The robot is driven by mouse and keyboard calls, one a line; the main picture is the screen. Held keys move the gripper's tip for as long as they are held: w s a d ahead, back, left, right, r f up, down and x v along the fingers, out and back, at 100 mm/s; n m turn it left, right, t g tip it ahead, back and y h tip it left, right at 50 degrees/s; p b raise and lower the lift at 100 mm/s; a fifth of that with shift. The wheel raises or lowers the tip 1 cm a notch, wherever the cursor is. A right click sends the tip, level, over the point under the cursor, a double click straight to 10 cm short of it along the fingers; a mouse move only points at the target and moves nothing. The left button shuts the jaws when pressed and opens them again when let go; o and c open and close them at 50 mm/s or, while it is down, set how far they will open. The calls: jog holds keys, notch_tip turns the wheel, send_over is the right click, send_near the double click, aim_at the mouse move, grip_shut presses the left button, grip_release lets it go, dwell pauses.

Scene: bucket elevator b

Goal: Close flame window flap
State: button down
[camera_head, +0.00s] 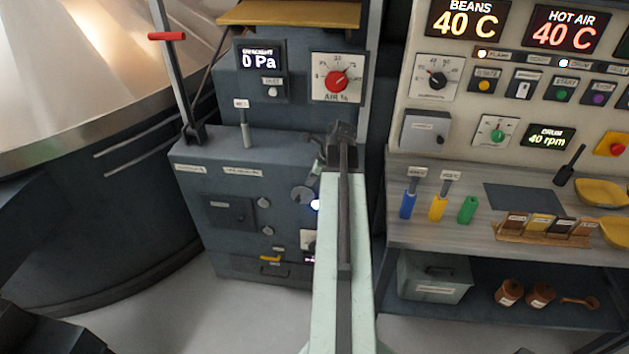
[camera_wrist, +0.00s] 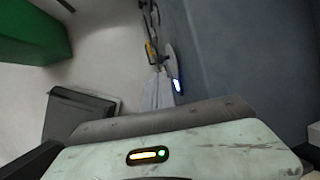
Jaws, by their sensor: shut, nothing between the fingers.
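A round grey disc (camera_head: 303,195), which looks like the flame window flap, sits on the front of the dark cabinet. A bright blue-white glow (camera_head: 315,204) shows at its lower right, uncovered. In the wrist view the disc (camera_wrist: 171,62) is seen nearly edge-on, with the glow (camera_wrist: 178,86) near its lower end. My gripper (camera_wrist: 160,86) appears as a pale tapered shape close to the disc and glow. It is shut and empty. Whether it touches the disc cannot be told. In the head view my arm hides the fingers and the area right of the glow.
The dark cabinet (camera_head: 215,245) carries several knobs and a yellow handle (camera_head: 270,258) below the disc. A large drum (camera_head: 70,190) stands to the left. A bench (camera_head: 400,229) with tools and bowls is at right. Grey floor (camera_head: 165,310) is clear in front.

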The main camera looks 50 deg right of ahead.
aim_at(298, 198)
jog(key=b+x, duration=0.8)
jog(key=x, duration=0.3)
jog(key=shift+b, duration=0.35)
jog(key=shift+r, duration=0.1)
